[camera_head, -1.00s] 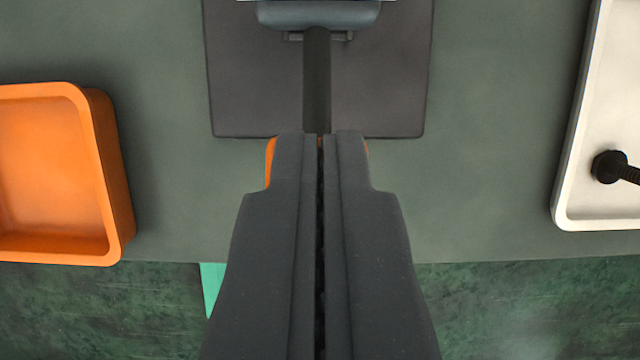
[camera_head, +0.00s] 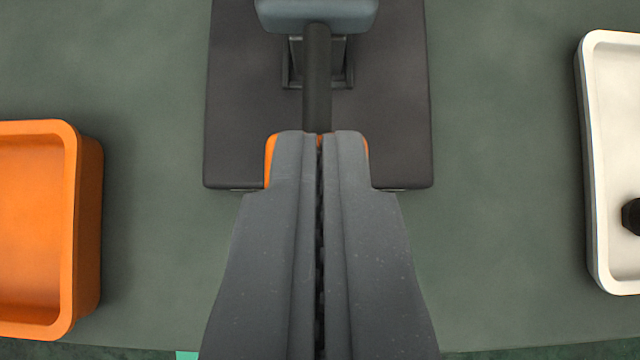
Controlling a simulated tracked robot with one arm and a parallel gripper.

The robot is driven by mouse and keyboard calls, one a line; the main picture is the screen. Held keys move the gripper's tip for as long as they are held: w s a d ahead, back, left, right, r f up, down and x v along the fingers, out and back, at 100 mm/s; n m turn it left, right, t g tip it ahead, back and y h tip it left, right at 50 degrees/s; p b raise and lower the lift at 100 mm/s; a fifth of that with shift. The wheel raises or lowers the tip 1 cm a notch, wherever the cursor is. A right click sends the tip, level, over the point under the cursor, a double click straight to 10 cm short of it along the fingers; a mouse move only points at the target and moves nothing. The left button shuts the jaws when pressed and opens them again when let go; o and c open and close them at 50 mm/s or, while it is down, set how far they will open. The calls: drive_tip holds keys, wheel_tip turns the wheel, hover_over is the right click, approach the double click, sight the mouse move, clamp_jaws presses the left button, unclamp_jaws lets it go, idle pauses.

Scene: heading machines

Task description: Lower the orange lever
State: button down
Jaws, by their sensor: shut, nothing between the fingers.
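My gripper (camera_head: 320,140) is shut, with its fingers together in the middle of the view. The orange lever (camera_head: 269,160) is mostly hidden behind the fingertips; only thin orange edges show at their left and right sides. A dark lever shaft (camera_head: 317,80) runs from the fingertips up to a blue-grey block (camera_head: 317,14) at the top. The block sits over a dark square base plate (camera_head: 245,120). The fingertips overlap the lever's orange end in the picture; I cannot tell whether they touch it.
An orange tray (camera_head: 87,230) stands at the left. A white tray (camera_head: 592,180) with a black bolt (camera_head: 631,216) in it stands at the right. The grey-green table (camera_head: 510,150) is clear between the trays and the base plate. Its front edge shows at the bottom.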

drive_tip(key=shift+s+r+t+b, duration=0.25)
drive_tip(key=shift+t+b, duration=0.45)
drive_tip(key=shift+b, duration=0.5)
drive_tip(key=s+f+v, duration=0.1)
drive_tip(key=v, duration=1.2)
drive_tip(key=shift+f, duration=0.25)
drive_tip(key=shift+s, duration=0.1)
